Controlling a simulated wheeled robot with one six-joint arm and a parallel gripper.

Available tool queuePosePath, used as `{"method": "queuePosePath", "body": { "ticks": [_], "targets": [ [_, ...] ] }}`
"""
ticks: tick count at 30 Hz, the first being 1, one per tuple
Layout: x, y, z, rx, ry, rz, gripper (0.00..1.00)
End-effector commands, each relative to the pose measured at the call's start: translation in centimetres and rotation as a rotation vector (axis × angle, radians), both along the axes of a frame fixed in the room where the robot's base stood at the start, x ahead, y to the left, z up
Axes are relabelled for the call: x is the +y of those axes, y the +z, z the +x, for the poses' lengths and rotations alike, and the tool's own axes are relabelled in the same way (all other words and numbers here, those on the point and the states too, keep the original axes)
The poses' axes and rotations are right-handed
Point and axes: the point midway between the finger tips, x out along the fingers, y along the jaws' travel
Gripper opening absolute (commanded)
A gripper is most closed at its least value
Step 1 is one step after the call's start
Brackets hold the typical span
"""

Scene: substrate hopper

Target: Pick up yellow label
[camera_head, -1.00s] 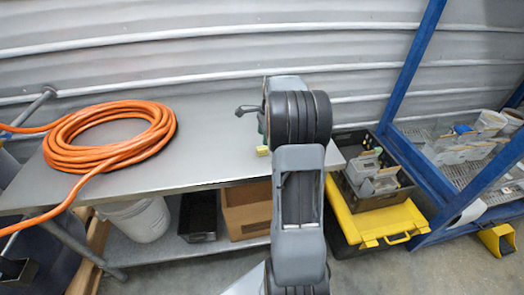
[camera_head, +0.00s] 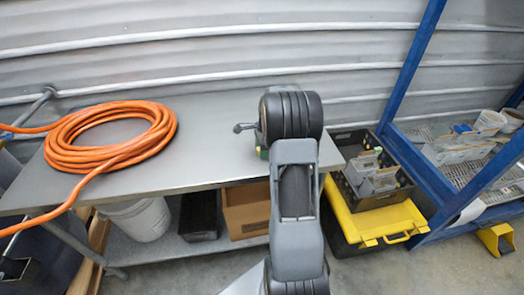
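My arm reaches over the grey metal table, and its dark wrist joint covers the table's right part. My gripper is mostly hidden behind that joint. A small dark piece of my arm's end (camera_head: 245,127) juts out to the left, but the fingertips cannot be made out. No yellow label is clearly visible now. A small greenish patch (camera_head: 262,150) shows at the lower left edge of the wrist joint, and I cannot tell what it is. Whether anything is held is hidden.
A coiled orange hose (camera_head: 110,140) lies on the left of the table (camera_head: 205,140). The tabletop between hose and arm is clear. A yellow-lidded box (camera_head: 370,222), a black crate (camera_head: 403,195) and a blue rack (camera_head: 407,75) stand right. A corrugated wall is behind.

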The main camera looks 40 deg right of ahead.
Motion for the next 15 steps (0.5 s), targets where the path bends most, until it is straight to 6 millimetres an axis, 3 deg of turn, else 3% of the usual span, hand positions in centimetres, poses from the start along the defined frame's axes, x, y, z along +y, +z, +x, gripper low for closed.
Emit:
{"method": "queuePosePath", "body": {
  "ticks": [2,15],
  "targets": [
    [-0.02,0.03,0.00,0.000,0.000,0.000,0.45],
    [-0.03,0.06,0.00,-0.001,0.000,0.000,0.03]
  ]
}}
